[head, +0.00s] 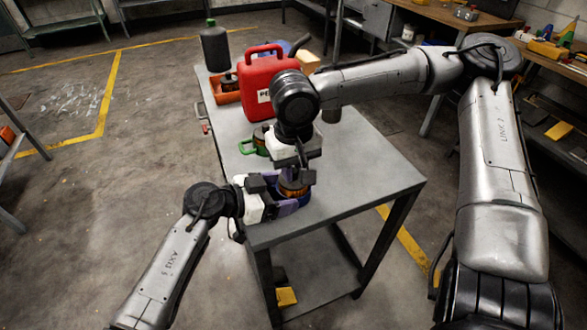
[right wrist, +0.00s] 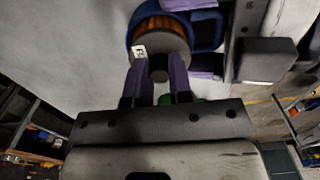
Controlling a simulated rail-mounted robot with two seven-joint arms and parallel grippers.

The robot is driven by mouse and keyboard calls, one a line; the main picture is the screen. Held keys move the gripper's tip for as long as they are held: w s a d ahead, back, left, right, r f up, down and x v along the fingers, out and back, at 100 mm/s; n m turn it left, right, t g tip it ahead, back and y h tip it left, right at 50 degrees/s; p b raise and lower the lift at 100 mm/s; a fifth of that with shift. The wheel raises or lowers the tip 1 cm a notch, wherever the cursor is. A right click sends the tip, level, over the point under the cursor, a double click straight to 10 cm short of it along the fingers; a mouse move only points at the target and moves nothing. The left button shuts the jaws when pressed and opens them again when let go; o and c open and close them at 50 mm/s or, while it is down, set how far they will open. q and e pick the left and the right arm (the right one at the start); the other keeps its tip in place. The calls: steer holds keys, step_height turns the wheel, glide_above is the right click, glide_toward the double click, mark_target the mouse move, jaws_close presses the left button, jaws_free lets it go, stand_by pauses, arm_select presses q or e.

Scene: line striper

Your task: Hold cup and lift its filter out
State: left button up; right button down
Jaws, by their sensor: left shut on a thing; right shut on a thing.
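The blue cup (head: 293,196) stands at the near end of the grey cart top, and its blue rim shows in the right wrist view (right wrist: 133,32). The filter (right wrist: 158,28) has an orange pleated side and a grey cap with a small white label and a knob. It is at the cup's mouth; how deep it sits I cannot tell. My left gripper (head: 284,207) is shut on the cup from the side, with purple fingers either side of it. My right gripper (right wrist: 160,82) is above, its purple fingers shut on the filter's knob.
A red jerry can (head: 268,84) stands farther back on the cart (head: 375,170). An orange tray (head: 227,93), a black bottle (head: 214,48) and a green-handled item (head: 251,147) are near the left edge. The cart's right side is clear.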

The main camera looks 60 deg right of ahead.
steer(key=shift+r, duration=0.35)
steer(key=shift+r, duration=2.35)
arm_select(q)
steer(key=o, duration=0.7)
steer(key=v, duration=1.2)
steer(key=shift+r, duration=0.1)
